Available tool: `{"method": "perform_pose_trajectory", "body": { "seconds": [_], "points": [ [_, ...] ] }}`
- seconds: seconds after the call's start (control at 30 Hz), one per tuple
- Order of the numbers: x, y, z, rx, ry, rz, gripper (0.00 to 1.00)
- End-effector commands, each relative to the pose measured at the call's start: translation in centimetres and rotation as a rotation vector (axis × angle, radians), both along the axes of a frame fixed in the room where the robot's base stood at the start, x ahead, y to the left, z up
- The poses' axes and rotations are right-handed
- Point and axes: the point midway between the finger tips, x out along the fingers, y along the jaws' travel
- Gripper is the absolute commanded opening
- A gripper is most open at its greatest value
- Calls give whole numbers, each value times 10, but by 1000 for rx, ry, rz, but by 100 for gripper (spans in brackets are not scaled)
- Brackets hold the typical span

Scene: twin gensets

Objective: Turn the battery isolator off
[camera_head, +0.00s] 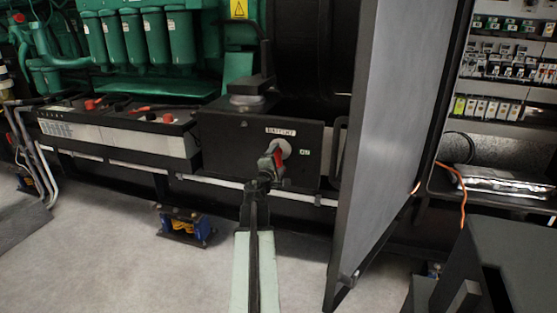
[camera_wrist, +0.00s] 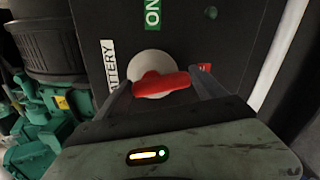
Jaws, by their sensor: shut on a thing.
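The battery isolator is a red handle (camera_head: 278,158) on a pale round disc, on the front of a black box (camera_head: 230,150) with a white label. In the wrist view the red handle (camera_wrist: 162,84) lies nearly level across the white disc (camera_wrist: 152,66), its right end towards a partly hidden red label (camera_wrist: 204,68). A green ON label (camera_wrist: 153,12) is above the disc, and a BATTERY label (camera_wrist: 108,62) is to its left. My gripper (camera_head: 268,165) is at the handle. In the wrist view my gripper (camera_wrist: 163,92) is shut on the handle, a finger at each side.
A grey door (camera_head: 375,130) stands open just right of the box, close to my arm. A battery (camera_head: 120,135) with red and black terminals is at left, below a green engine (camera_head: 140,40). An electrical cabinet (camera_head: 505,80) is at right. Grey floor (camera_head: 110,260) is clear at lower left.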

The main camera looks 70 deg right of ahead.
Motion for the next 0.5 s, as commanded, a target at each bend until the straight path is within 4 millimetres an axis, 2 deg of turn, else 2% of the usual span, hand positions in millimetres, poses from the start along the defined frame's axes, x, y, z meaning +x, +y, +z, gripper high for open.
{"method": "perform_pose_trajectory", "body": {
  "seconds": [0.2,0.5],
  "points": [
    [0,1,-2,8,-141,-3,40],
    [2,1,-3,14,-243,-4,40]
  ]
}}
